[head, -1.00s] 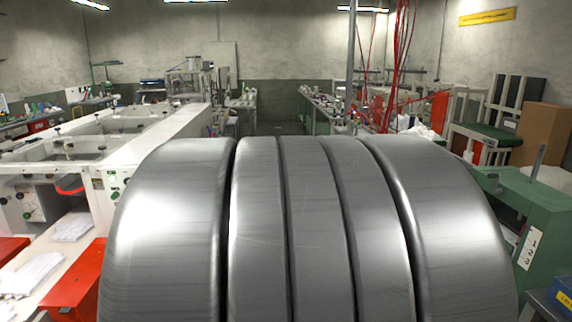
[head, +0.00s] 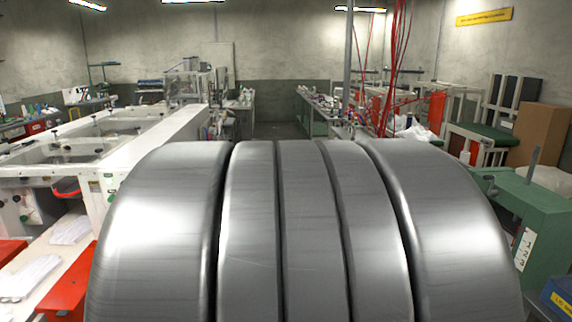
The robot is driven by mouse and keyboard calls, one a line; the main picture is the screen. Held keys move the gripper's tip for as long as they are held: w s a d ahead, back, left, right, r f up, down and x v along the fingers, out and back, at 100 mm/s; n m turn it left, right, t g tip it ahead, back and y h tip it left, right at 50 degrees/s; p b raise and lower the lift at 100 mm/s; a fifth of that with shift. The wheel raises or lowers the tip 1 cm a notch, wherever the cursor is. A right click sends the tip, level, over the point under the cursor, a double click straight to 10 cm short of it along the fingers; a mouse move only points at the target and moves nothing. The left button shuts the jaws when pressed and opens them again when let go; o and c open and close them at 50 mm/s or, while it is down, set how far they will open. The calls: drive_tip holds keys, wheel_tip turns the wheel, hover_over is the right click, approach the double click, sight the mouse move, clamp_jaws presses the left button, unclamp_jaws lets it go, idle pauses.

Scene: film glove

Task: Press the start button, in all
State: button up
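I cannot make out a button marked as start. A white machine (head: 150,150) at the left has small round controls on its front. A dark round knob (head: 24,217) sits low on that front, and the front panel nearer the middle has small green spots too small to read. My gripper is not in view. A large grey ribbed metal form, apparently part of my own body, fills the lower middle and hides what lies behind it.
Red boxes (head: 68,290) and white cloth pieces (head: 70,229) lie at the lower left. A green machine (head: 525,205) stands at the right, near a cardboard box (head: 541,137). A long bench (head: 318,125) stands further back. A strip of floor shows between the far benches.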

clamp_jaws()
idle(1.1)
